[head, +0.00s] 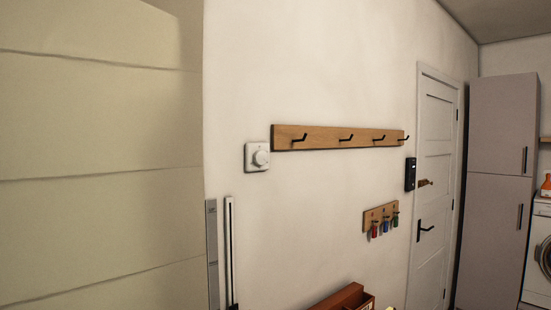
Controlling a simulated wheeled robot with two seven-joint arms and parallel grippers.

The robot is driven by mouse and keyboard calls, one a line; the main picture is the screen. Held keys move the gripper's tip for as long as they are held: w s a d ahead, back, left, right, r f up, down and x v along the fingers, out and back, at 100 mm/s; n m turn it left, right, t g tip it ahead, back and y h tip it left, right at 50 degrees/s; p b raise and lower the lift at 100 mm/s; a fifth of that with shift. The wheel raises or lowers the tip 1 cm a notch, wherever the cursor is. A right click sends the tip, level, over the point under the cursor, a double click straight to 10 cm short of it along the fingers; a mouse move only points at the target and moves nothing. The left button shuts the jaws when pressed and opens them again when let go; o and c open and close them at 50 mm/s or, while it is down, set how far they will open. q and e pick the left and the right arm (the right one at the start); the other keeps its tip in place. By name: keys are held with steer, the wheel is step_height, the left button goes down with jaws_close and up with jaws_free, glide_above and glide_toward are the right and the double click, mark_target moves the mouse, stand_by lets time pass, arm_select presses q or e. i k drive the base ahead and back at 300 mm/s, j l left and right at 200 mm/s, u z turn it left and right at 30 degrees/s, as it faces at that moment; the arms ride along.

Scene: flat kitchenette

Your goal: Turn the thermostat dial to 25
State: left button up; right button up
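The thermostat is a small white square plate (251,165) on the white wall, left of a wooden hook rail. Its round white dial (262,158) stands out from the plate. The numbers and the dial's setting are too small to read. Neither of my grippers shows in the head view, and nothing touches the dial.
A wooden rail with black hooks (338,137) is just right of the thermostat. A key rack (380,216) hangs lower right. A large pale green panelled surface (100,160) fills the left. A white door (433,190) and tall cabinet (497,190) stand at right.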

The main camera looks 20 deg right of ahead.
mark_target(260, 157)
steer(key=i+l+u, duration=0.1)
steer(key=l, duration=0.5)
steer(key=i+l, duration=0.15)
steer(key=l, duration=0.45)
steer(key=i+l+u, duration=0.15)
steer(key=l, duration=0.5)
steer(key=l+u, duration=0.1)
steer(key=l, duration=0.5)
